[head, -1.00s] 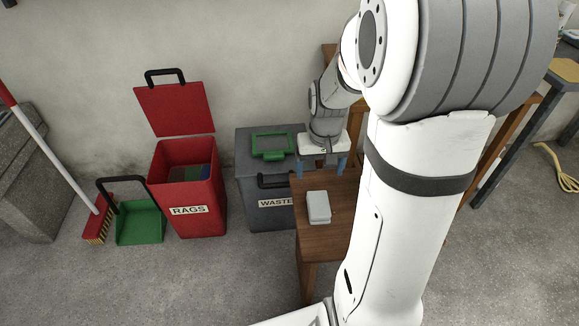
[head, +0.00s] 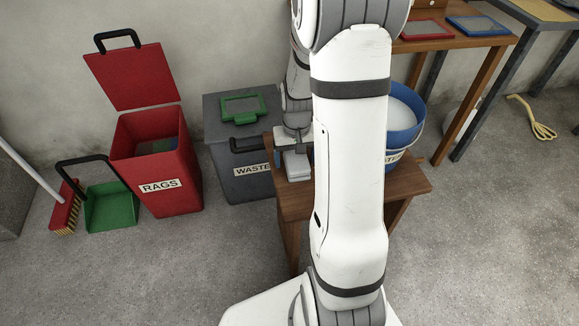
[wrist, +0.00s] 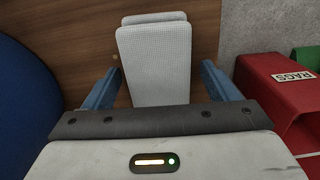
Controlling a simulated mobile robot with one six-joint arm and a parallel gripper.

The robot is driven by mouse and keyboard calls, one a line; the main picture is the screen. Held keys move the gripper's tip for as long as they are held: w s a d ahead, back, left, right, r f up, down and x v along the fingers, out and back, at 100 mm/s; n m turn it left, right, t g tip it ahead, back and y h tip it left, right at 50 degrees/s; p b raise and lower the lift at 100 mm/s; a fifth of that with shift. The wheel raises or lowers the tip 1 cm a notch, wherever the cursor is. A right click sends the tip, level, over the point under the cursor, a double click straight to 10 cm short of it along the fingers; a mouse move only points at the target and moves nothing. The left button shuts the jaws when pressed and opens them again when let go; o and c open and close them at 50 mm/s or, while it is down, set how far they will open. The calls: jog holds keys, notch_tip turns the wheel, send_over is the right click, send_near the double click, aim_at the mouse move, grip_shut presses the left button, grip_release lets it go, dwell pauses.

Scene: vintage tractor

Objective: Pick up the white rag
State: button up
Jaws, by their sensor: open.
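The white rag (wrist: 155,65) lies folded on a wooden stool in the wrist view, between and ahead of my two blue fingers. It looks like a flat stack with a second layer or piece showing at its far end. My gripper (wrist: 165,85) is open, with one finger on each side of the rag and a gap on both sides. In the head view the rag (head: 297,166) shows just below my gripper (head: 292,150), partly hidden by my arm. I cannot tell how high the fingers are above the stool.
The wooden stool (head: 410,183) also bears a blue bucket (head: 403,125) right of my arm. A grey waste bin (head: 238,170) with a green-framed lid stands behind left. An open red rags bin (head: 182,187), a green dustpan (head: 110,208) and a broom (head: 65,210) stand further left.

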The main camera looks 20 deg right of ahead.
aim_at(296, 156)
jog(key=shift+f, duration=0.15)
jog(key=shift+c, duration=0.2)
jog(key=c, duration=1)
notch_tip(296, 156, up, 10)
jog(key=p, duration=0.3)
jog(key=shift+p, duration=0.35)
